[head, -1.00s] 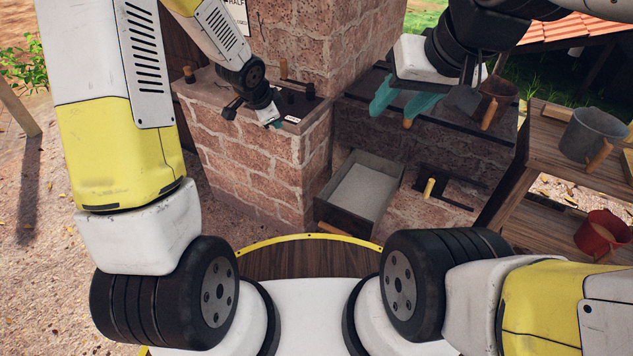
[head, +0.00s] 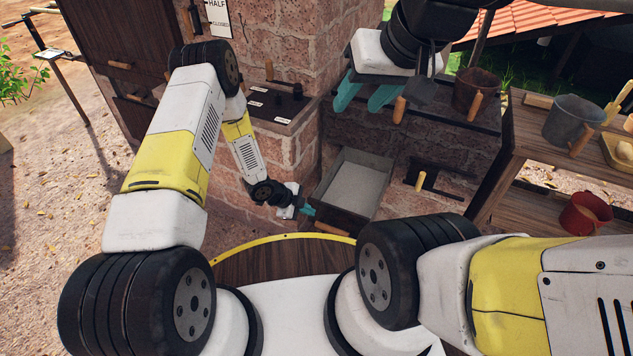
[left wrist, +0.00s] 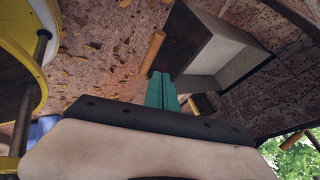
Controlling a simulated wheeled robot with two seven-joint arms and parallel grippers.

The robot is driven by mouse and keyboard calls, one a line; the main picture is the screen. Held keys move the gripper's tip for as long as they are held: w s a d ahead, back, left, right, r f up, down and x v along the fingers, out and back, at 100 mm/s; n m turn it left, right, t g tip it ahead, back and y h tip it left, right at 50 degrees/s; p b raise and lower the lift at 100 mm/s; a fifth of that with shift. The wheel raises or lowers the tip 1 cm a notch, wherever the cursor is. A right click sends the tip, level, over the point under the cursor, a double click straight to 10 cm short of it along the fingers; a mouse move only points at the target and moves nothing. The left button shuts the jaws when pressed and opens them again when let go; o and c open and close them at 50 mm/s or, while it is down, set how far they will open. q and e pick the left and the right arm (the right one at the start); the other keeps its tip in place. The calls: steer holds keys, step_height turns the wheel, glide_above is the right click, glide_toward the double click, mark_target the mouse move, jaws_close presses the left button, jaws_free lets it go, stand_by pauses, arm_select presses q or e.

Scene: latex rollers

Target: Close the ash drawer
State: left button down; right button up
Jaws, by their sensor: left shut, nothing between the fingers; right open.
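The ash drawer (head: 355,186) is a dark metal tray full of grey ash, pulled out from the low opening in the brick stove. Its front faces my base. In the left wrist view the drawer (left wrist: 200,42) shows from an angle, with its wooden handle (left wrist: 152,52) on the front. My left gripper (head: 308,211) is shut and empty, at the drawer's front left corner; I cannot tell whether it touches. Its teal fingers (left wrist: 161,92) point toward the drawer front in the wrist view. My right gripper (head: 365,95) is open and empty above the stove top.
A dark pot (head: 474,90) stands on the stove top. A wooden-handled fitting (head: 421,181) sits right of the drawer. A wooden shelf (head: 530,130) at right holds a grey bucket (head: 573,122) and a red pot (head: 585,215). Brick walls flank the drawer's left.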

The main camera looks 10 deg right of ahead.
mark_target(331, 212)
arm_select(q)
steer(key=w+d+f, duration=0.1)
steer(key=d, duration=0.1)
steer(key=w+d+f, duration=0.1)
steer(key=f, duration=0.1)
steer(key=w+d+f, duration=0.1)
steer(key=d+f, duration=0.1)
steer(key=shift+w+d+f, duration=0.25)
steer(key=shift+w+d, duration=0.05)
steer(key=shift+w, duration=0.05)
steer(key=shift+w+d, duration=0.3)
steer(key=shift+w, duration=0.2)
